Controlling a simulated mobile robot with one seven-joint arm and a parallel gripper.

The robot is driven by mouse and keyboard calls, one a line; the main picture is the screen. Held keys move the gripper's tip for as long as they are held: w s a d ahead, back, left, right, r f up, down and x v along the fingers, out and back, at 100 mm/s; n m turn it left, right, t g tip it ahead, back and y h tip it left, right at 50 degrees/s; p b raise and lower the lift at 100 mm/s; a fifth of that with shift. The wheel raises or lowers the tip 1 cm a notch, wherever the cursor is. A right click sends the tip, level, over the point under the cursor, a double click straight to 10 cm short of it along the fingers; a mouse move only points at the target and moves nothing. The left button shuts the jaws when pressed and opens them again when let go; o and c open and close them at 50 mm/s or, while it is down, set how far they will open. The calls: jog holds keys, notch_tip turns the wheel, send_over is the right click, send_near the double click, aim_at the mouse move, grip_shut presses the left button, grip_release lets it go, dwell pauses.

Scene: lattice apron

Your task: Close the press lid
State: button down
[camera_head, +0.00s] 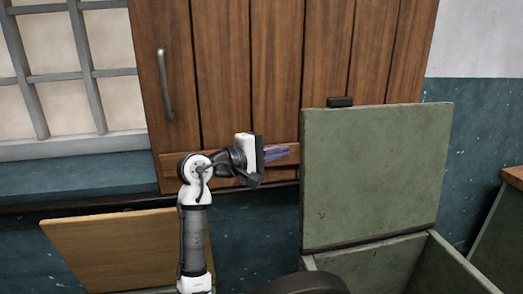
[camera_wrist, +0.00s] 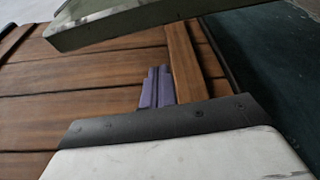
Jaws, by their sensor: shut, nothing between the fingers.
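The press lid appears to be the green panel (camera_head: 375,175) standing upright and open in the head view, hinged along the back of a green box (camera_head: 455,262). A small dark handle (camera_head: 340,101) sits on its top edge. My gripper (camera_head: 288,152) is shut and empty, with its purple fingers pointing right, just left of the lid's left edge. In the wrist view the fingers (camera_wrist: 157,86) are together in front of brown planks, and a pale green edge of the panel (camera_wrist: 130,22) crosses the top. I cannot tell whether the fingers touch the lid.
A brown plank door (camera_head: 275,75) with a metal handle (camera_head: 165,85) stands behind my arm. A tilted wooden panel (camera_head: 120,245) is at lower left. A barred window (camera_head: 70,75) is at upper left. A wooden-topped green unit (camera_head: 514,178) stands at the right edge.

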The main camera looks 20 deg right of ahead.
jog(key=s, duration=0.1)
jog(key=s+d+p, duration=0.1)
jog(key=s+d, duration=0.1)
jog(key=shift+s+r+p, duration=0.15)
jog(key=shift+r+p, duration=0.1)
jog(key=shift+p, duration=0.1)
dwell(0.3)
